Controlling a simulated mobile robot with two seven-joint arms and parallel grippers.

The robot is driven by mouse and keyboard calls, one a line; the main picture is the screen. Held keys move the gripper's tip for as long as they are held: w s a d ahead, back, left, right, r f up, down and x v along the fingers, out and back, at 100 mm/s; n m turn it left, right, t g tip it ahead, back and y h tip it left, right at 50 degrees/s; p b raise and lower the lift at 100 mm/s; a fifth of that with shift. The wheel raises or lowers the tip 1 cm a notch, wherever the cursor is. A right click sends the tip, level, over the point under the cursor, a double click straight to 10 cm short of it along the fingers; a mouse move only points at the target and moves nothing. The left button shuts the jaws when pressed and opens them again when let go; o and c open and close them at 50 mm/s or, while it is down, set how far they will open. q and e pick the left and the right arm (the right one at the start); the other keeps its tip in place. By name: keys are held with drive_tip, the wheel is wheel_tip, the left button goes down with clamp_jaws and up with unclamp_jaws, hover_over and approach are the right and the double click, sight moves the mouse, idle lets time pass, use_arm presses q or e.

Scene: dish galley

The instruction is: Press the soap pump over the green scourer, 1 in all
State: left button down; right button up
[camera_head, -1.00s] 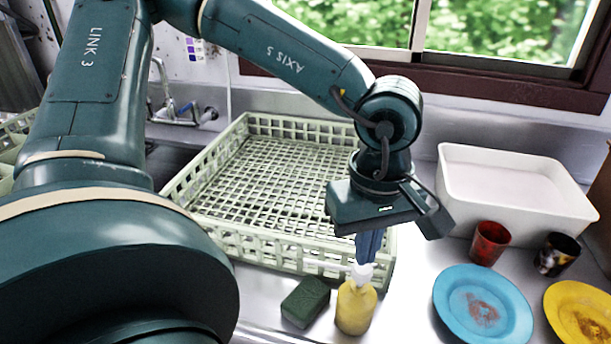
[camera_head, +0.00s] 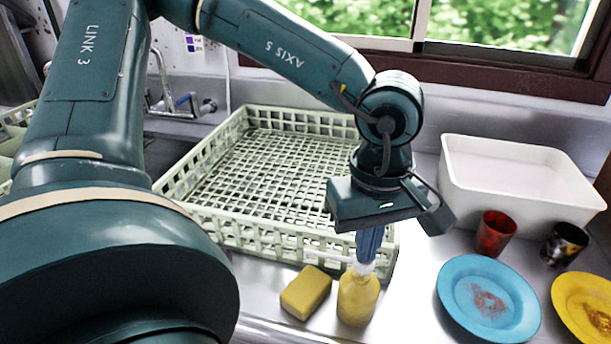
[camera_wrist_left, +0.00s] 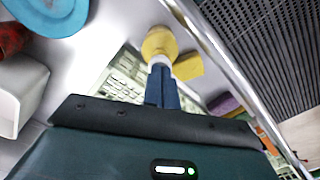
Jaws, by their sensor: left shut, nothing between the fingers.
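The soap pump (camera_head: 358,300) is a yellow bottle with a white head, upright on the steel counter in front of the rack. Its nozzle points left, toward a block-shaped scourer (camera_head: 305,292) lying just left of the bottle. The scourer's face looks yellow now, not green. My left gripper (camera_head: 367,256) is shut and empty, pointing down with its blue fingertips on the pump head. In the left wrist view the fingertips (camera_wrist_left: 161,72) meet the white head, with the yellow bottle (camera_wrist_left: 159,42) and scourer (camera_wrist_left: 189,66) beyond. My right gripper is not in view.
A pale green dish rack (camera_head: 280,250) stands close behind the bottle. To the right are a white tub (camera_head: 510,205), a red cup (camera_head: 495,232), a dark cup (camera_head: 560,245), a blue plate (camera_head: 460,315) and a yellow plate (camera_head: 575,325). The counter between bottle and blue plate is clear.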

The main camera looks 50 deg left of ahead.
use_arm(q)
drive_tip(key=shift+f+b, duration=0.35)
drive_tip(key=shift+f, duration=0.15)
drive_tip(key=shift+r+p, duration=0.95)
drive_tip(key=shift+r, duration=0.7)
wheel_tip(320, 180, up, 6)
drive_tip(key=p, duration=0.3)
drive_tip(key=shift+p, duration=0.3)
